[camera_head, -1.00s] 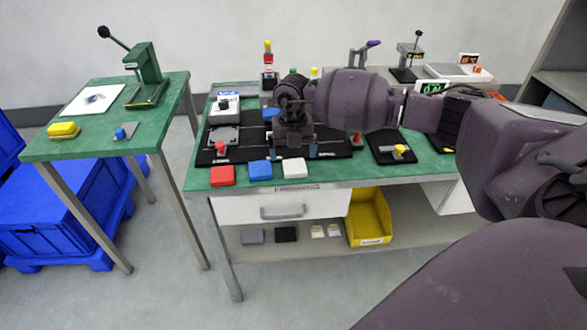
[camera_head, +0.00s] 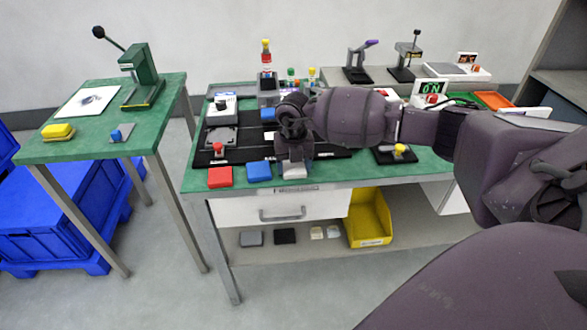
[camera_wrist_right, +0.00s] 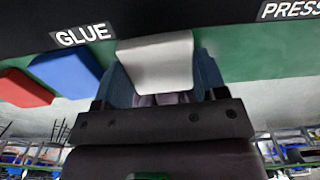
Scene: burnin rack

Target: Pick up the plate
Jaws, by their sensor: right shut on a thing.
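The white plate (camera_head: 294,169) lies at the front edge of the green workbench, to the right of a blue plate (camera_head: 259,171) and a red plate (camera_head: 220,177). My right gripper (camera_head: 296,161) points down over the white plate and is shut on it. In the right wrist view the white plate (camera_wrist_right: 158,62) sits between the two blue-grey fingers (camera_wrist_right: 162,83). Whether it is clear of the bench top cannot be told. My left gripper is not in view.
A black mat (camera_head: 240,160) with fixtures lies behind the plates, marked GLUE and PRESS in the wrist view. A yellow bin (camera_head: 369,220) stands on the lower shelf. A side table (camera_head: 103,142) with a green press (camera_head: 141,75) stands at left.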

